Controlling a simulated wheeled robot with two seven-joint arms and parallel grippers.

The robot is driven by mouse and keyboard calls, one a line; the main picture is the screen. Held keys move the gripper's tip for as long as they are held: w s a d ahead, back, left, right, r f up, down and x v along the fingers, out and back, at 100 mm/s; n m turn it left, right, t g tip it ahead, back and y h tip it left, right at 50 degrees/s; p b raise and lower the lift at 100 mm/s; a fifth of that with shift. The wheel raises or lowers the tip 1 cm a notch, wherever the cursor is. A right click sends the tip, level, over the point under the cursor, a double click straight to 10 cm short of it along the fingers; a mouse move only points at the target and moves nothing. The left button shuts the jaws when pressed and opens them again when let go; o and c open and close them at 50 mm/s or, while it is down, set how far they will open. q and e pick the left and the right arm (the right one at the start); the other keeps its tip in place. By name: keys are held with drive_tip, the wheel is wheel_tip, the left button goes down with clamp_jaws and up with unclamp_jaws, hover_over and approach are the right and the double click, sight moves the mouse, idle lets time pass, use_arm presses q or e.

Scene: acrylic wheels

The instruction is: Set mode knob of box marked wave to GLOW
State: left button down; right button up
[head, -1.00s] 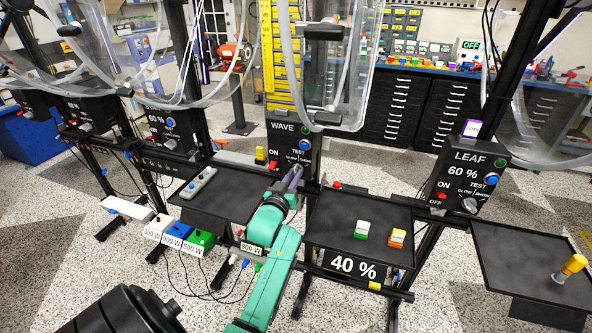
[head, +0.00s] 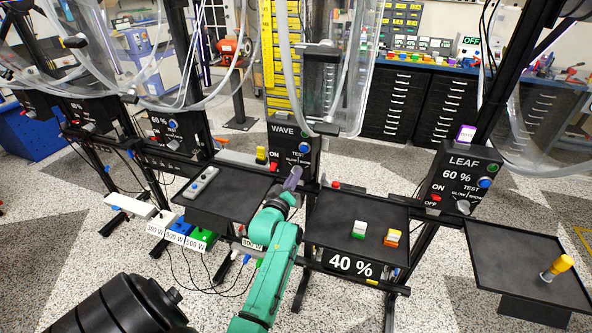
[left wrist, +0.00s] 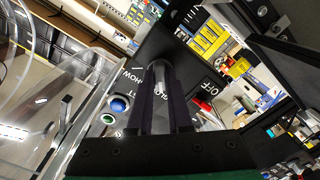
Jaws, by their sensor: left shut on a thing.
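The black box marked WAVE (head: 287,133) stands upright at the centre of the head view, with a blue TEST button and a red ON button. Its mode knob sits low on the front, mostly hidden by my left gripper (head: 292,178), on the green arm. In the left wrist view the two dark fingers (left wrist: 163,105) are shut around the grey mode knob (left wrist: 159,76). My right gripper is not in view.
A black tray (head: 225,212) with a grey remote (head: 200,183) lies left of my arm. Another tray (head: 335,205) with small blocks lies to the right. The LEAF box (head: 462,176) stands farther right. Clear tubing hangs above the WAVE box.

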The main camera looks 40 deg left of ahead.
use_arm(q)
drive_tip(key=shift+n, duration=0.4)
drive_tip(key=n+p, duration=0.1)
drive_tip(key=n, duration=0.1)
drive_tip(key=shift+n, duration=0.4)
drive_tip(key=c, duration=0.7)
unclamp_jaws()
